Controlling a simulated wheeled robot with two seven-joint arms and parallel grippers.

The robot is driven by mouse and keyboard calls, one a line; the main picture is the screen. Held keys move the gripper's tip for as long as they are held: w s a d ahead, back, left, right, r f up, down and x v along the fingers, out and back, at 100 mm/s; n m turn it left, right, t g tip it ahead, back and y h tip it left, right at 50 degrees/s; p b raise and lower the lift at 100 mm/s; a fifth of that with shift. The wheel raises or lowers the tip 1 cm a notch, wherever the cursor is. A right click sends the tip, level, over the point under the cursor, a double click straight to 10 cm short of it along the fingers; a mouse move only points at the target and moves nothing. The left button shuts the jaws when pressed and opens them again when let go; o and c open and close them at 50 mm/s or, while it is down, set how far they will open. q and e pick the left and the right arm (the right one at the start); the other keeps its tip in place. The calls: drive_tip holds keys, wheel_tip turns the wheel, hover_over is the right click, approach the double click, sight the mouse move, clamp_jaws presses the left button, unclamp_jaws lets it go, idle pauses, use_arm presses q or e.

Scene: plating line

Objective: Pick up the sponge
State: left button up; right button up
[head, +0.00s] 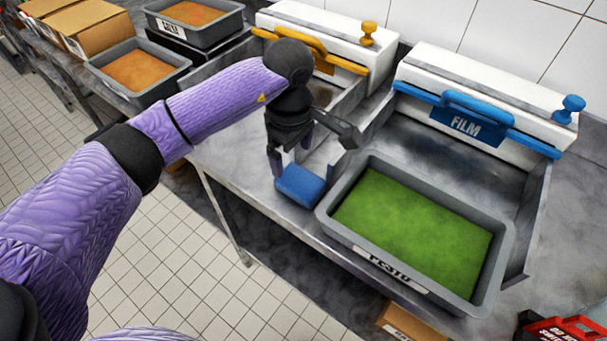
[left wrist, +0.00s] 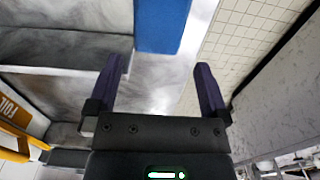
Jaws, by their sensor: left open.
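The blue sponge (head: 300,186) lies on the metal table near its front edge, just left of the grey pesto tray. My left gripper (head: 291,170) is above the sponge and points down at it, with its fingers apart. In the left wrist view the sponge (left wrist: 160,24) shows at the top, beyond and between the open fingers of the left gripper (left wrist: 160,82). Nothing is between the fingers. I cannot tell from these views how close the fingertips are to the sponge. My right gripper is not in view.
The grey tray (head: 338,243) of green pesto stands close to the sponge's right. Behind are a blue-handled film dispenser (head: 465,124) and a yellow-handled one (head: 325,50). Trays of orange food (head: 140,70) stand at the back left. The table's front edge is close to the sponge.

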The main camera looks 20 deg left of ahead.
sight(297, 178)
use_arm(q)
drive_tip(key=f, duration=0.5)
drive_tip(key=f+b, duration=0.1)
drive_tip(key=f, duration=0.1)
drive_tip(key=shift+d+f, duration=0.15)
drive_tip(key=shift+d, duration=0.2)
drive_tip(key=c, duration=0.9)
wheel_tip(297, 178, up, 12)
drive_tip(key=p, duration=0.2)
drive_tip(key=shift+c, duration=0.2)
drive_tip(key=s+a+b, duration=0.1)
drive_tip(key=a, duration=1.9)
drive_tip(key=shift+f, duration=0.15)
